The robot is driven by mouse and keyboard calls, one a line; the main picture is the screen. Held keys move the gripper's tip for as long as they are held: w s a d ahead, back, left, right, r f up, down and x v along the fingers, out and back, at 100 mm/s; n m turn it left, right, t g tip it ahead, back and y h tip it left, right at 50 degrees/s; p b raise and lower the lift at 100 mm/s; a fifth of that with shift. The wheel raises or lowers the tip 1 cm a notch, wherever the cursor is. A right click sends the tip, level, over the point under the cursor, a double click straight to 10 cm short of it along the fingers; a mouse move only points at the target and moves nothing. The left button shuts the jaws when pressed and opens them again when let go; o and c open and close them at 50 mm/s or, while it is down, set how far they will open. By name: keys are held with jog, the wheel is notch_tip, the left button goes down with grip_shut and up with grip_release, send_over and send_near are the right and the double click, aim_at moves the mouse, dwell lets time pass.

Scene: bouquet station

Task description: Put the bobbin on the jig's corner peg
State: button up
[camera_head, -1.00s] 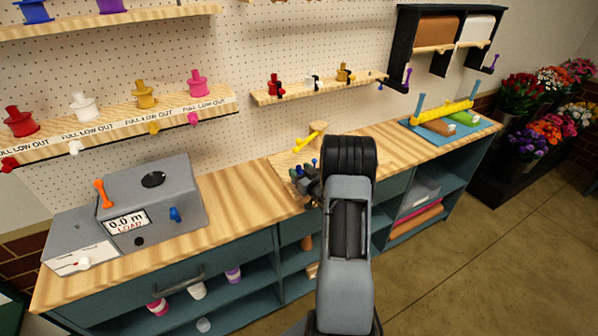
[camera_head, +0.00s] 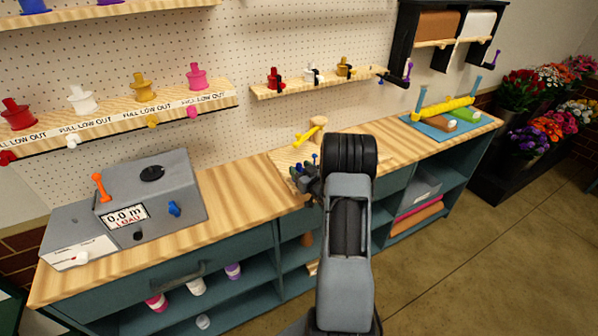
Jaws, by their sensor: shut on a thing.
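My gripper (camera_head: 305,180) is over the middle of the bench, at the front part of the jig, left of my black wrist. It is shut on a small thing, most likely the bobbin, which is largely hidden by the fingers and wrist. The jig (camera_head: 283,158) is a pale wooden board on the bench, with a yellow lever (camera_head: 308,134) and a round wooden knob (camera_head: 319,123) at its back. A small blue peg (camera_head: 315,158) shows beside the gripper. I cannot tell which peg is the corner peg, nor whether the held thing touches one.
A grey measuring machine (camera_head: 150,195) with an orange lever stands at the left of the bench (camera_head: 240,200). A blue mat with a yellow bar (camera_head: 443,107) lies at the right. Spool shelves (camera_head: 120,125) hang on the pegboard. Bare bench lies between machine and jig.

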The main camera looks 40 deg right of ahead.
jog(key=shift+f, duration=0.15)
jog(key=o, duration=0.9)
jog(key=shift+f, duration=0.1)
jog(key=shift+a, duration=0.1)
jog(key=shift+r+p, duration=0.5)
jog(key=shift+p, duration=0.2)
jog(key=s+b, duration=0.3)
jog(key=s, duration=0.8)
jog(key=w+a+r+g+h, duration=0.1)
jog(key=a+r+g+h, duration=0.2)
jog(key=a+r+g, duration=0.55)
jog(key=s+a+r+g+y, duration=0.1)
jog(key=s+a, duration=0.4)
jog(key=a, duration=0.1)
jog(key=s+a+r+g+y, duration=0.1)
jog(key=s+a+g, duration=0.1)
jog(key=s+a, duration=0.3)
jog(key=s+a+r+g+y, duration=0.1)
jog(key=s+a+g+y, duration=0.1)
jog(key=s+a, duration=0.3)
jog(key=shift+a+r+n, duration=0.15)
jog(key=shift+a+r, duration=0.05)
jog(key=shift+a, duration=0.5)
jog(key=shift+a+r+n, duration=0.15)
jog(key=shift+a+r, duration=0.05)
jog(key=shift+a, duration=0.45)
